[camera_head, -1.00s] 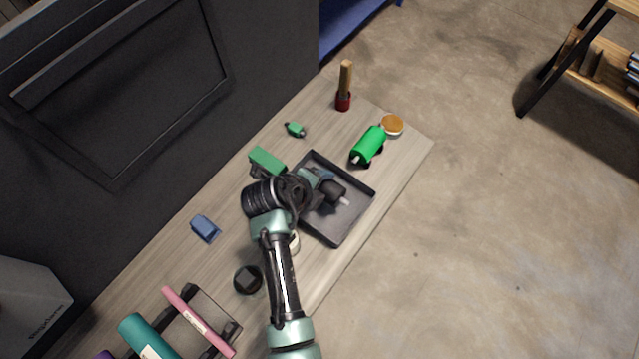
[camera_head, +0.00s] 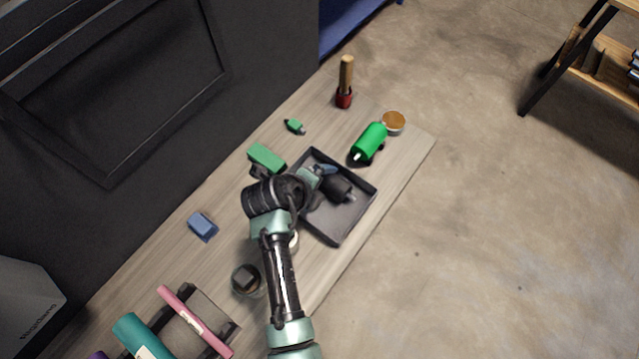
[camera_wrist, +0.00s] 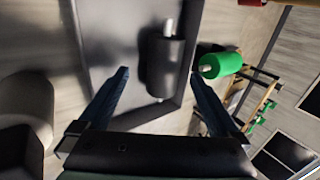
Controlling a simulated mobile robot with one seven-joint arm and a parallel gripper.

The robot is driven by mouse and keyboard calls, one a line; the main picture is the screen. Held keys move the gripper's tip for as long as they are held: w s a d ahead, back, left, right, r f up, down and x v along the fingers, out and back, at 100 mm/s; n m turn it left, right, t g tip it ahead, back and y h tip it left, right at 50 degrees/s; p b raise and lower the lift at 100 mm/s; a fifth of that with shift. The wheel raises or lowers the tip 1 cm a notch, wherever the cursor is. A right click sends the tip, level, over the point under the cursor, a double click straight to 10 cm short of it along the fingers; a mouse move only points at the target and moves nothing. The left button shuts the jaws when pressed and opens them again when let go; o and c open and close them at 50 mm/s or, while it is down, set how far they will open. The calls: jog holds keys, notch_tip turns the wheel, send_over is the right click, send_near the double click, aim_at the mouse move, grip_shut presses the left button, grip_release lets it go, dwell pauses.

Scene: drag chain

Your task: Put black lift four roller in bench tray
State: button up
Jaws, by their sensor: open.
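The black roller (camera_head: 338,188), with a pale metal shaft, is inside the dark bench tray (camera_head: 328,233). In the wrist view the black roller (camera_wrist: 165,66) lies over the tray floor near its wall (camera_wrist: 190,62). My gripper (camera_head: 321,182) is over the tray, close to the roller, partly hidden by my wrist. In the wrist view the fingers of my gripper (camera_wrist: 159,74) are spread apart, with the roller showing between and beyond them. I cannot tell whether either finger touches it.
A green block (camera_head: 266,158), a blue block (camera_head: 203,226) and a black part (camera_head: 246,279) are on the wooden bench. A wooden-handled tool (camera_head: 345,82) is at the far end.

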jog(key=v, duration=1.3)
jog(key=shift+b, duration=0.45)
jog(key=w+r+n+t+y, duration=0.1)
jog(key=w+r+n+t, duration=0.3)
jog(key=r, duration=0.6)
jog(key=w+r+n+t+y, duration=0.1)
jog(key=w+r+n+t, duration=0.25)
jog(key=r, duration=0.65)
jog(key=w+r+n+t+y, duration=0.1)
jog(key=w+r+n+t, duration=0.3)
jog(key=r, duration=0.6)
jog(key=s+d+r+n+t, duration=0.1)
jog(key=s+r+n+t, duration=0.2)
jog(key=r, duration=0.6)
jog(key=s+d+r+n+t, duration=0.2)
jog(key=s+r+n+t, duration=0.2)
jog(key=r, duration=0.6)
jog(key=s+d+r+n+t+y, duration=0.1)
jog(key=s+r+n, duration=0.4)
jog(key=r, duration=0.5)
jog(key=shift+d+n+t, duration=0.6)
jog(key=shift+n+t, duration=0.25)
jog(key=shift+t, duration=0.3)
jog(key=shift+r, duration=0.1)
